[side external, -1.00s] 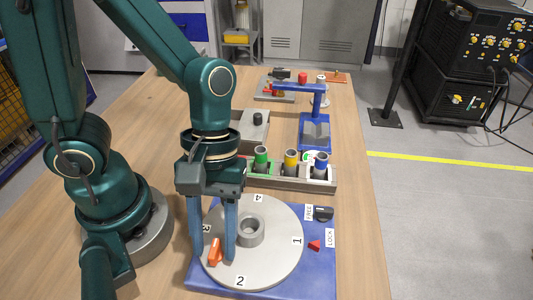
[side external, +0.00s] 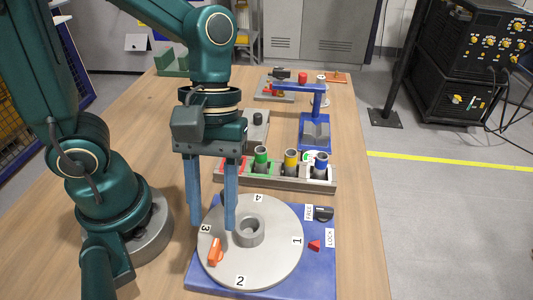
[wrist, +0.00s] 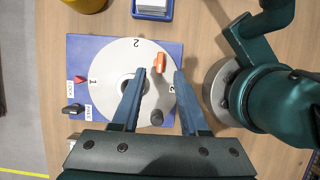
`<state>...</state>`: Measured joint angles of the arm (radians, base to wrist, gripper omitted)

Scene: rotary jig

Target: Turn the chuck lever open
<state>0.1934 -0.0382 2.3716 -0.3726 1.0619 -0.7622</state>
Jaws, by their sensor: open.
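The orange lever (side external: 215,251) stands on the round grey turntable (side external: 270,267) between the marks 2 and 3. It also shows in the wrist view (wrist: 160,62), between the fingertips in the picture. I take it for the chuck lever. My gripper (side external: 213,227) is open and empty, with its blue fingers pointing down above the lever and apart from it. The grey ring-shaped hub (side external: 249,232) is at the turntable's middle, right of the fingers. In the wrist view a dark grey rounded part (wrist: 157,117) shows between the fingers; I cannot tell what it is.
The turntable sits on a blue base (side external: 318,270) with a black knob (side external: 324,213) by the FREE label and a red pointer (side external: 314,245) near LOCK. A grey rack (side external: 280,176) with coloured tubes stands close behind. The table right of the rack is clear.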

